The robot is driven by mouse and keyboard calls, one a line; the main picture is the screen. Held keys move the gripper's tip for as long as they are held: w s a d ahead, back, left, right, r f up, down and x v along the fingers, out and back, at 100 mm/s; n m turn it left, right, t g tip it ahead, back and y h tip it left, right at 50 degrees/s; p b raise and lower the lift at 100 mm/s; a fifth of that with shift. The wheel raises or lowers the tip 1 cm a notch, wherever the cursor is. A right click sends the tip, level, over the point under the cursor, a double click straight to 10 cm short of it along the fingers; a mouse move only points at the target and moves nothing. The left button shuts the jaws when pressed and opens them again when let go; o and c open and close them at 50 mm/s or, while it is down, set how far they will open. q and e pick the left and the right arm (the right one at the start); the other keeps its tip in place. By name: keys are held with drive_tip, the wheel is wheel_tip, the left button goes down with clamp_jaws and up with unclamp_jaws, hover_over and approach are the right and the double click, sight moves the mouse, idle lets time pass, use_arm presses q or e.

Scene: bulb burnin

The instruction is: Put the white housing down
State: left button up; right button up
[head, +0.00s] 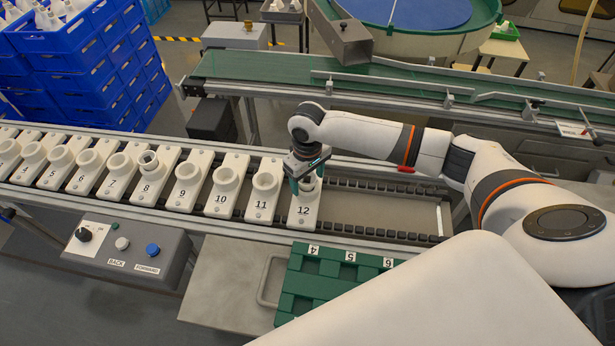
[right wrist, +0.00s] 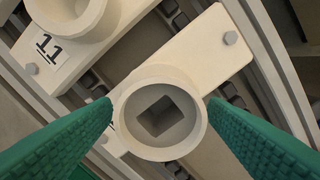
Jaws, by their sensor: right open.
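The white housing numbered 12 (head: 304,223) rests on the conveyor at the right end of a row of numbered housings. My right gripper (head: 308,182) is over its round socket cup and partly hides it in the head view. In the right wrist view, the housing's flat plate (right wrist: 195,50) is seen from above, with the round cup and a square hole inside it. The green fingers are open, one on each side of the cup. Small gaps seem to show, but contact is hard to judge. My left gripper is not in view.
Housing 11 (head: 264,196) stands close to the left. The conveyor right of 12 (head: 385,210) is empty. A green numbered tray (head: 300,285) and a control box with buttons (head: 128,252) are in front. A green belt (head: 400,85) runs behind.

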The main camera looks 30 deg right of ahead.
wheel_tip(320, 180, up, 12)
idle(0.4)
idle(2.3)
